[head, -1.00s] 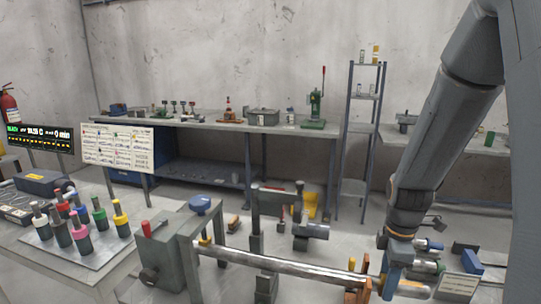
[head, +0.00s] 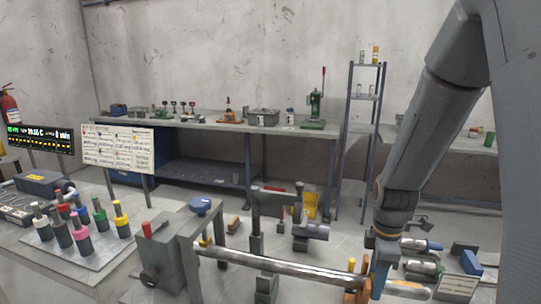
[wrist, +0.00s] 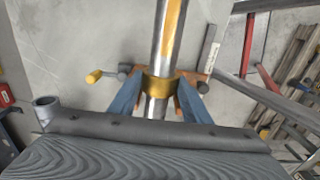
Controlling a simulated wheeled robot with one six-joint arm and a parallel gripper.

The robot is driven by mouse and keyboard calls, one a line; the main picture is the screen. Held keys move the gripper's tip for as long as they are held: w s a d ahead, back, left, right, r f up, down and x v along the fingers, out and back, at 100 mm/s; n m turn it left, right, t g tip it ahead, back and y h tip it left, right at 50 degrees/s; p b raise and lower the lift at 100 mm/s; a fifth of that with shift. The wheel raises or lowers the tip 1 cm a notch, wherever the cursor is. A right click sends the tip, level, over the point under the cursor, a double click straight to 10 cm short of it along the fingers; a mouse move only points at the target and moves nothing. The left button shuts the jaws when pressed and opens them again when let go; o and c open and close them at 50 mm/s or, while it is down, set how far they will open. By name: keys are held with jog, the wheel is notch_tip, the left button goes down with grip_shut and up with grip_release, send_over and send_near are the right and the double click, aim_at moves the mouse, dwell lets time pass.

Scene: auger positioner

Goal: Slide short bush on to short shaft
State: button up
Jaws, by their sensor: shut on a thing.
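A long metal shaft (head: 280,266) runs level to the right from a grey block with a red handle. It also shows upright in the wrist view (wrist: 168,45), with a worn orange stripe. A gold ring, which looks like the short bush (wrist: 158,88), sits between the blue fingers of my gripper (wrist: 159,95). My gripper is shut on it. The ring appears to be around the shaft, with metal showing above and below it. In the head view my gripper (head: 376,284) is at the right part of the shaft and hides the bush.
An orange support (head: 352,284) stands close to the left of my gripper. The grey block (head: 165,262) is at the shaft's left end. A tray (head: 95,245) of coloured-top tools lies at left. A workbench (head: 215,122) stands along the back wall.

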jog(key=o, duration=1.2)
